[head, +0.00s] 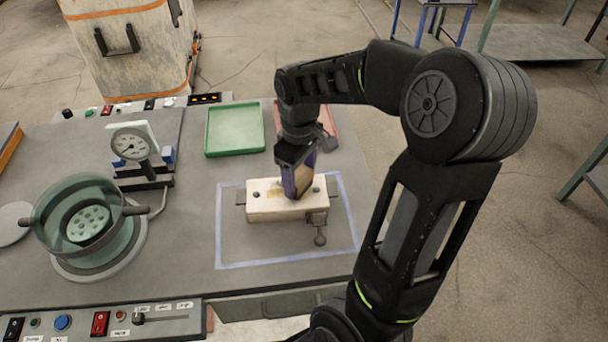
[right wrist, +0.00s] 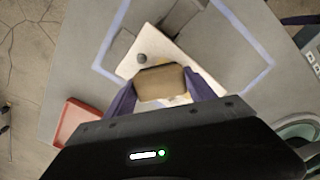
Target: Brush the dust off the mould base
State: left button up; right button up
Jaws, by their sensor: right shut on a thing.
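The mould base (head: 262,207) is a cream block inside a blue outlined square on the bench, with dark pins on top and a dark clamp (head: 320,228) at its front right. A yellowish dust patch (head: 272,193) lies on its top, left of my gripper. My right gripper (head: 300,183) points down over the right half of the block. It is shut on a tan brush (right wrist: 161,83), seen between its purple fingers in the right wrist view. The mould base (right wrist: 142,52) shows behind the brush there. I cannot tell whether the brush touches the block. My left gripper is out of view.
A green tray (head: 234,130) and a red tray (head: 322,118) lie behind the mould base. A dial gauge (head: 131,144) and a round glass-walled vessel (head: 80,215) stand at left. A control panel (head: 120,320) runs along the front.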

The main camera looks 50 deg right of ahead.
aim_at(261, 195)
jog(key=shift+w+a, duration=0.85)
jog(key=shift+a, duration=0.1)
jog(key=shift+w+a+f, duration=0.2)
jog(key=shift+w+a, duration=0.85)
jog(key=shift+a, duration=0.25)
jog(key=shift+w+a+f, duration=0.1)
jog(key=shift+w+a, duration=0.4)
jog(key=shift+a, duration=0.2)
jog(key=shift+w+a+f, duration=0.1)
jog(key=shift+w+a, duration=0.35)
jog(key=shift+a, duration=0.25)
